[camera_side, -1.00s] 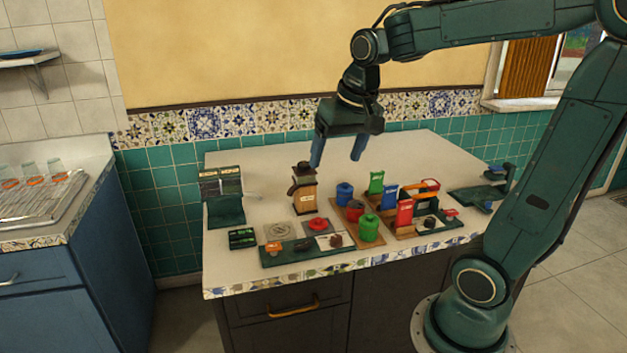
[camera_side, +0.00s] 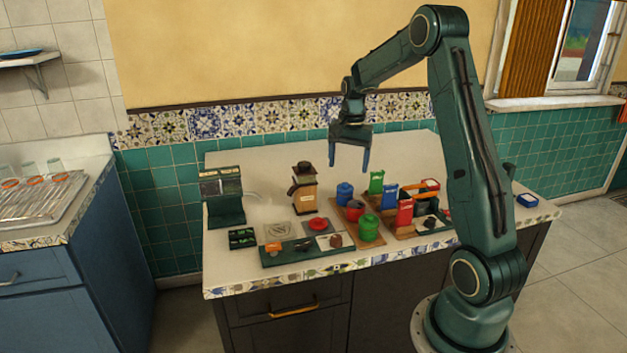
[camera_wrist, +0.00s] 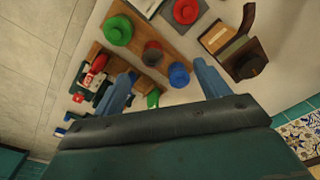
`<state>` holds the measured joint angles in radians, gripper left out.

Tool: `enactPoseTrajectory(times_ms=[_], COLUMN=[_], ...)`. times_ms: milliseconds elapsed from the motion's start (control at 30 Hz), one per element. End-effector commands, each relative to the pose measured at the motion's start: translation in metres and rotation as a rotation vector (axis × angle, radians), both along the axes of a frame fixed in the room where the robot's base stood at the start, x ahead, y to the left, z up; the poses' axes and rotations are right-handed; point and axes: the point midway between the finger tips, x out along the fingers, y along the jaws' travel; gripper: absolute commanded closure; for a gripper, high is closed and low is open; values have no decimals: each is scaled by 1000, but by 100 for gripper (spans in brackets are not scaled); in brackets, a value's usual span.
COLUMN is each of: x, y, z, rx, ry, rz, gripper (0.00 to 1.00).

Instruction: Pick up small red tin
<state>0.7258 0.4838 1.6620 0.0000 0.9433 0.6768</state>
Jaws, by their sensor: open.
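The small red tin (camera_side: 355,211) stands upright on a wooden board, between a blue canister (camera_side: 344,194) and a green canister (camera_side: 369,229). In the wrist view the red tin (camera_wrist: 152,54) shows from above, with the green canister (camera_wrist: 118,30) to its upper left and the blue canister (camera_wrist: 179,75) to its lower right. My gripper (camera_side: 349,167) is open and empty, pointing down above the canisters. In the wrist view its two fingers (camera_wrist: 163,72) are spread apart, and the tin appears just beyond the gap between their tips.
Green and red packets (camera_side: 404,212) stand close to the right of the tin. A wooden grinder (camera_side: 305,190) stands to the left. A red round item (camera_side: 318,224) and a dark green tray (camera_side: 290,260) lie at the front left. The counter's back (camera_side: 270,160) is clear.

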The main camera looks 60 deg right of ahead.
Motion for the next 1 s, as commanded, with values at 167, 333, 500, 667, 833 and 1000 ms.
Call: enactPoseTrajectory(times_ms=[167, 333, 500, 667, 833, 1000], x=[-7, -11, -12, -12, -12, -12], y=[-34, -48, -50, -50, -49, -49], z=[-31, -45, -46, -50, -67, -92], rx=[27, 38, 39, 39, 40, 41], ry=[26, 36, 37, 37, 38, 40], rz=[-115, -163, -171, -170, -169, -168], gripper=[25, 25, 25, 25, 25, 25])
